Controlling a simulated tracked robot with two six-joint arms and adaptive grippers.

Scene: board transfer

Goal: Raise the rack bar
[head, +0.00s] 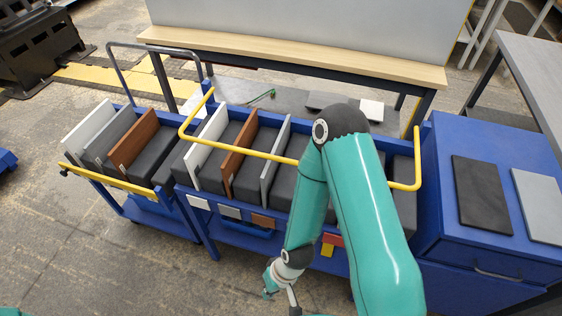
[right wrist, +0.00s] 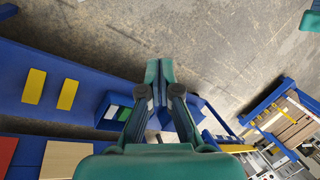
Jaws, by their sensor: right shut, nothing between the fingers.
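The yellow rack bar (head: 247,152) is a U-shaped rail on the blue middle rack (head: 182,178). Its long side runs across above the upright boards, and its ends reach toward the rack's back corners. My right arm hides part of it. My right gripper (head: 268,284) hangs low in front of the rack, apart from the bar. In the right wrist view the two fingertips (right wrist: 159,68) are together with nothing between them, above the concrete floor. The bar cannot be made out for certain in the wrist view. My left gripper is not in view.
A blue cart (head: 128,208) with boards and a yellow front rail (head: 110,181) stands left of the rack. A blue cabinet (head: 440,150) with two flat panels stands right. A wooden-edged bench (head: 290,62) stands behind. The floor in front left is clear.

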